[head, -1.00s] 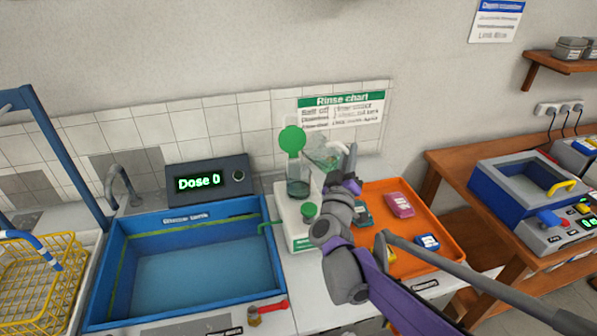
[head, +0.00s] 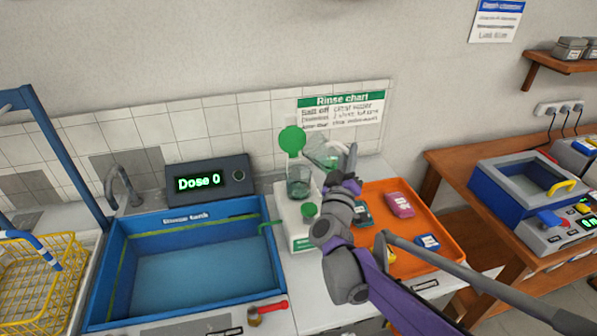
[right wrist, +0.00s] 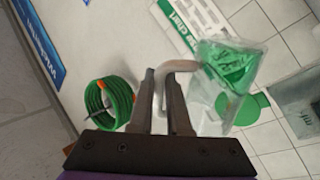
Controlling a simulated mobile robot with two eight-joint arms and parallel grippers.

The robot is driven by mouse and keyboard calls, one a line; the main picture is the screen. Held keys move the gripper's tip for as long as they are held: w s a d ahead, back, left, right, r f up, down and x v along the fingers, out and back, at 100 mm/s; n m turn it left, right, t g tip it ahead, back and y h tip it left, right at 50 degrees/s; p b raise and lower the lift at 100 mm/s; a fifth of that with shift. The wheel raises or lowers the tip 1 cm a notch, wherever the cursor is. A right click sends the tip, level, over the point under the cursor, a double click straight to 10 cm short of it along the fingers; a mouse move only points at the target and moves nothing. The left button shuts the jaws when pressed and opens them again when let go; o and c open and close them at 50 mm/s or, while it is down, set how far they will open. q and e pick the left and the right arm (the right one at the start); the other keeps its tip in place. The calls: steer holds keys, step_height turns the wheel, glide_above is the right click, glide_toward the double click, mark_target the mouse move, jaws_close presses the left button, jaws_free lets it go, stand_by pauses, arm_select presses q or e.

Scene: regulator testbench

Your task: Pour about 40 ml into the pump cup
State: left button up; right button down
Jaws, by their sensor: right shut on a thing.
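The clear pump cup (head: 298,187) stands upright on the white pump base (head: 292,228), below a round green disc. My right gripper (head: 350,170) is shut on the handle of a clear jug (head: 324,152). The jug is tilted to the left, just above and right of the cup. In the right wrist view, the fingers (right wrist: 166,95) close on the jug's pale handle (right wrist: 182,66), and the jug (right wrist: 232,80) shows green through its wall. I cannot make out a stream or the liquid levels. My left gripper is not in view.
A blue rinse tank (head: 100,270) lies left of the pump. An orange tray (head: 395,195) with several small packs is on the right, under my right arm. A green coil (right wrist: 108,102) shows in the right wrist view.

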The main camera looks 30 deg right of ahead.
steer(key=shift+s+d+f+m+g, duration=0.1)
steer(key=shift+d+f+m+g, duration=0.15)
steer(key=shift+m, duration=0.25)
steer(key=s+d+f+m+g+y+b, duration=0.1)
steer(key=d+f+m+g+b, duration=0.1)
steer(key=f+m, duration=0.5)
steer(key=shift+s+d+f+m+b, duration=0.25)
steer(key=shift+d+f+b, duration=0.25)
steer(key=shift+f+b, duration=0.55)
stand_by(1.0)
